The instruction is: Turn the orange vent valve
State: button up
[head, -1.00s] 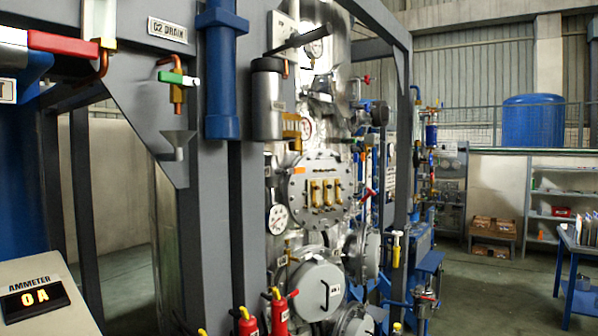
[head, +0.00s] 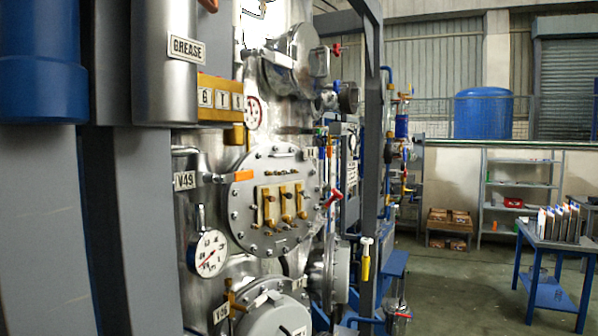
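An orange piece (head: 243,176) shows beside the round bolted flange (head: 247,232) on the steel vessel, to the right of a short pipe and the V49 label (head: 185,180). It looks like a flat handle; I cannot tell for sure that it is the vent valve. Another orange-brown piece (head: 209,5) is cut off at the top edge, and I cannot tell what it is. My gripper is not in view.
Large grey posts (head: 150,230) and a blue cylinder (head: 40,60) stand close on the left. A dial gauge (head: 207,253) and a yellow-handled valve (head: 365,262) stick out. A blue table (head: 540,240) stands at right. The floor (head: 460,290) between is clear.

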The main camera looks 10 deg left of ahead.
aim_at(237, 177)
jog(key=u, duration=0.1)
jog(key=i, duration=1)
jog(key=u, duration=0.3)
